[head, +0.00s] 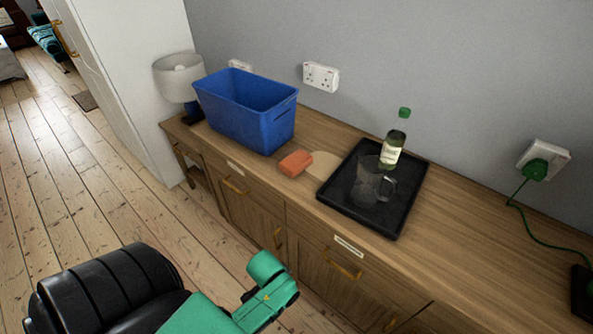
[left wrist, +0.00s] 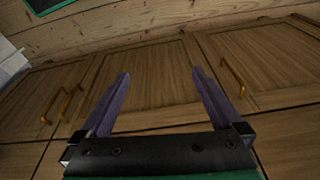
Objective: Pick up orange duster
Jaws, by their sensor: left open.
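The orange duster (head: 295,163) lies on the wooden sideboard top, near its front edge, between the blue bin and the black tray. My left arm shows at the bottom of the head view, in front of the sideboard and below its top; its fingers do not show there. In the left wrist view my left gripper (left wrist: 160,85) is open and empty, its two purple fingers apart and facing the cabinet doors. The duster does not show in the left wrist view. My right gripper is in neither view.
A blue bin (head: 245,108) stands left of the duster, with a lamp (head: 180,78) beyond it. A flat beige round piece (head: 324,164) lies beside the duster. The sideboard's right side is mostly clear.

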